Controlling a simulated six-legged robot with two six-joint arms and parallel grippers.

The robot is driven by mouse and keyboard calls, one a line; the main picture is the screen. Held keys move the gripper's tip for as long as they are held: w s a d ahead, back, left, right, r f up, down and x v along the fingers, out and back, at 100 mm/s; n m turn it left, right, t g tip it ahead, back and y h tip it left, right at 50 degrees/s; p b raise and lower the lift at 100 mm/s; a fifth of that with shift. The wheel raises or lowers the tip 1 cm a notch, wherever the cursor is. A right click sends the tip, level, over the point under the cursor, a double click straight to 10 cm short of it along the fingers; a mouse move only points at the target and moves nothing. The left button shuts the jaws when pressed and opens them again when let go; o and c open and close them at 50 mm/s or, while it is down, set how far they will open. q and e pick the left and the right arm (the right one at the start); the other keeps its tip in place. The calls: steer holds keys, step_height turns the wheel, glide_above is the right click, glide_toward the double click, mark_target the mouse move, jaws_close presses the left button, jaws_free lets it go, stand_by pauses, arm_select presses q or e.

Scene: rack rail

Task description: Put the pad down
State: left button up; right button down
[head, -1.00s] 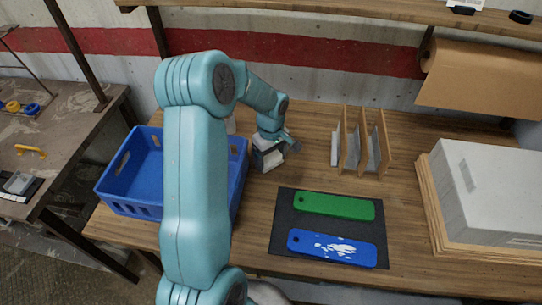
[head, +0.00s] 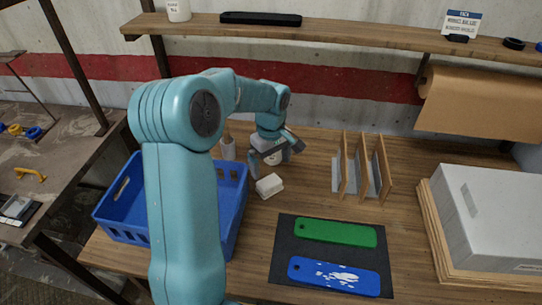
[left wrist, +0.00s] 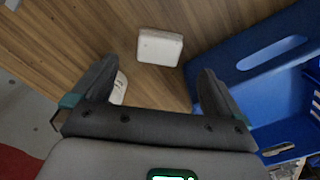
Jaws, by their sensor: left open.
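The pad, a small white block (head: 269,186), lies on the wooden table between the blue crate and the dark mat. It also shows in the left wrist view (left wrist: 160,47), flat on the wood. My left gripper (head: 270,166) is open and empty, just behind and above the pad, apart from it. In the left wrist view its two fingers (left wrist: 158,70) are spread wide, with the pad beyond the tips. My right gripper is not in view.
A blue crate (head: 238,205) stands left of the pad. A dark mat (head: 283,255) holds a green and a blue plate. A wooden rack (head: 345,165) stands behind it. A pale bottle (head: 228,148) and a partly hidden white object (left wrist: 119,88) are near the gripper.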

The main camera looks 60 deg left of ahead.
arm_select(q)
step_height(320, 180, up, 3)
steer(key=shift+s+f, duration=0.1)
stand_by(0.7)
